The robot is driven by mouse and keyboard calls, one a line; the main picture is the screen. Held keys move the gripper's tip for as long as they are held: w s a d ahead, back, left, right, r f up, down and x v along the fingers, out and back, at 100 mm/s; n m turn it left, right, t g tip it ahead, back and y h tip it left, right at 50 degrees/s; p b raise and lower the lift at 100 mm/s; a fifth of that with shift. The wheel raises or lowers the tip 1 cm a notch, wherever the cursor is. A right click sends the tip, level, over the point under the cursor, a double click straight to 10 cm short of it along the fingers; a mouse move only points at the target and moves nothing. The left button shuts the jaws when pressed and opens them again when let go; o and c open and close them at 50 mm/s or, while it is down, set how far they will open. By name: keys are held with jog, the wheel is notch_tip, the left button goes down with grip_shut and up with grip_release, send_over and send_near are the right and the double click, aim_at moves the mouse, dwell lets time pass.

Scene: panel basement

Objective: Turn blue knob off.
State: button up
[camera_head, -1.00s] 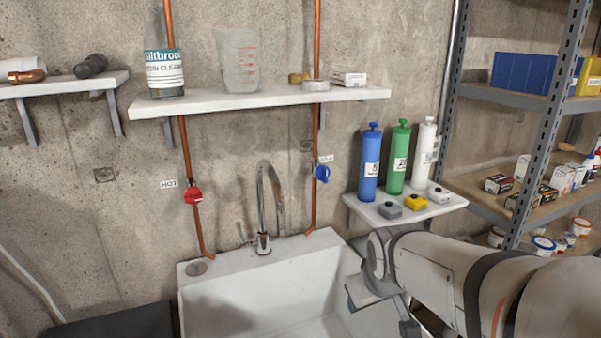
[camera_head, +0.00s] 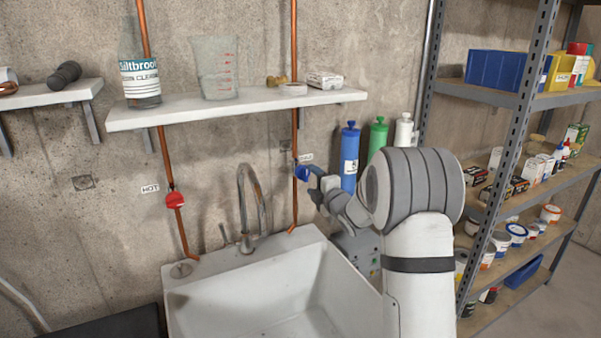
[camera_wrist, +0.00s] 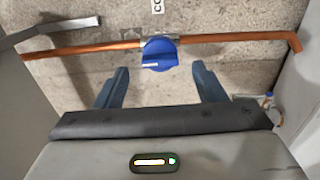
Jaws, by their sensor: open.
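The blue knob (camera_head: 302,173) sits on the right copper pipe above the sink, next to a small label. In the wrist view the blue knob (camera_wrist: 159,54) faces the camera, with a white mark on its left side, on a pipe that runs across the picture. My gripper (camera_wrist: 161,82) is open. Its two fingers stand apart on either side of the knob's position and appear short of it, with nothing between them. In the head view my gripper (camera_head: 318,183) is just right of the knob, partly hidden by my arm.
A red knob (camera_head: 174,200) sits on the left pipe by the HOT label. The faucet (camera_head: 250,205) and sink (camera_head: 200,290) are below. A shelf (camera_head: 240,108) with a bottle and beaker runs above. Blue and green cylinders (camera_head: 349,157) stand right, near my arm.

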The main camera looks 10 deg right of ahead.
aim_at(307, 176)
jog(key=p+x, duration=0.2)
jog(key=x, duration=0.5)
jog(key=shift+s, duration=0.1)
jog(key=shift+c, duration=0.4)
